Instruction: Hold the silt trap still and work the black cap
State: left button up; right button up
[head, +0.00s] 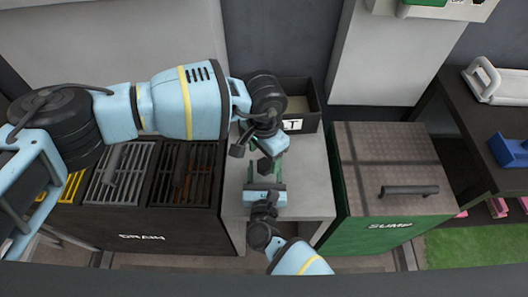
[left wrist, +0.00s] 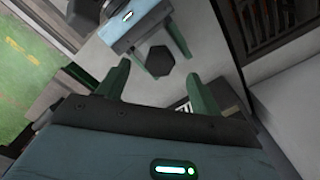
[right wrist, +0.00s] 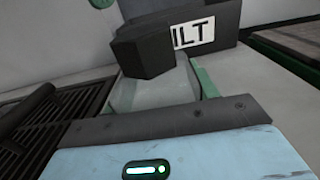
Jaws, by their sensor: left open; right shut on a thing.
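The silt trap (right wrist: 155,92) is a pale, see-through body in the right wrist view, between the fingers of my right gripper (head: 265,174), which is shut on it. Its black cap (right wrist: 142,52) is a dark, many-sided block on top. The cap also shows in the left wrist view (left wrist: 159,61), between and just past the green fingertips of my left gripper (left wrist: 156,73). The left gripper is open, with gaps visible on both sides of the cap. In the head view the cap (head: 264,166) is small and dark, and the trap's body is mostly hidden by my grippers.
A dark bin (head: 309,121), its label partly covered, stands at the back of the grey bench (head: 312,190). The drain unit (head: 150,225) with grates is on the left. The green SUMP box (head: 385,232) with a handled lid is on the right. Bare bench lies right of my grippers.

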aim_at(264, 164)
pick_arm(q)
jog(key=n, duration=0.4)
jog(key=shift+n, duration=0.5)
jog(key=n, duration=0.5)
jog(key=shift+d, duration=0.1)
jog(key=shift+f, duration=0.2)
jog(key=shift+f, duration=1.85)
jog(key=shift+c, duration=0.3)
jog(key=c, duration=1.2)
jog(key=m, duration=0.6)
